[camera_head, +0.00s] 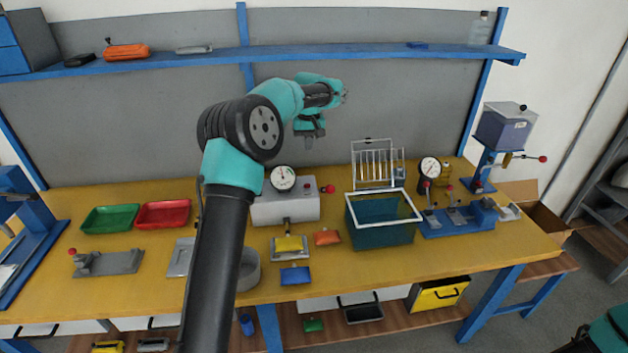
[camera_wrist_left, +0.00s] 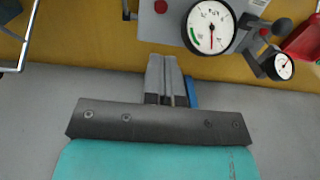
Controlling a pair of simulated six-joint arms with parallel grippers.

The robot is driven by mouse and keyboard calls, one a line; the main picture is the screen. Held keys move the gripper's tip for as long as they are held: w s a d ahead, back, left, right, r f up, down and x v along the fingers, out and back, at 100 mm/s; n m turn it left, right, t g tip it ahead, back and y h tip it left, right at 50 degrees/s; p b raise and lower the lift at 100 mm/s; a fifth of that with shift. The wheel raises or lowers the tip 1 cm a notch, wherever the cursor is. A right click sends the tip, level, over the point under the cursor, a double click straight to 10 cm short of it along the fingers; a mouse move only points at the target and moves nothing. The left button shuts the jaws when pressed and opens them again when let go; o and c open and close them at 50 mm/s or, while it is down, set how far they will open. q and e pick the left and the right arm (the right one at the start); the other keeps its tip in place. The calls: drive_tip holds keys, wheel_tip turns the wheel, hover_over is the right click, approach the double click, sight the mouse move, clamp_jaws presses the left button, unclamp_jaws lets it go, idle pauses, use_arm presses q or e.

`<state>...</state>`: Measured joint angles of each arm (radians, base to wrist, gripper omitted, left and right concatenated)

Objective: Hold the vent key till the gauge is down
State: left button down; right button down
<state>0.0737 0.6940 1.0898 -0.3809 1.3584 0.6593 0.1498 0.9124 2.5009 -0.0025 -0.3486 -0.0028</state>
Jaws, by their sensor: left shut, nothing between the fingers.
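My left gripper (camera_head: 309,143) hangs above and behind the grey gauge box (camera_head: 290,210), fingers pointing down. In the left wrist view its fingers (camera_wrist_left: 167,60) are together and empty, just short of the box in the picture. A white round gauge (camera_head: 283,178) sits on the box; in the wrist view the gauge (camera_wrist_left: 211,27) appears large, with a red needle near vertical. Its reading is too small to tell. A red knob (camera_head: 330,189) is at the box's right side. I cannot tell which part is the vent key. My right gripper is out of view.
A second gauge (camera_head: 430,167) is farther right. Red (camera_head: 162,214) and green (camera_head: 108,218) trays lie left. A blue shelf (camera_head: 330,53) runs above.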

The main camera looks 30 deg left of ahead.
sight(307, 186)
use_arm(q)
drive_tip(key=shift+f, duration=0.1)
wheel_tip(307, 186, down, 14)
drive_tip(key=shift+s+a+r, duration=0.1)
drive_tip(key=shift+a, duration=0.05)
idle(0.6)
drive_tip(key=shift+s+f, duration=0.1)
drive_tip(key=shift+f, duration=1.3)
drive_tip(key=shift+s, duration=0.1)
wheel_tip(307, 186, up, 16)
drive_tip(key=shift+w+d+f, duration=0.25)
drive_tip(key=shift+w, duration=0.2)
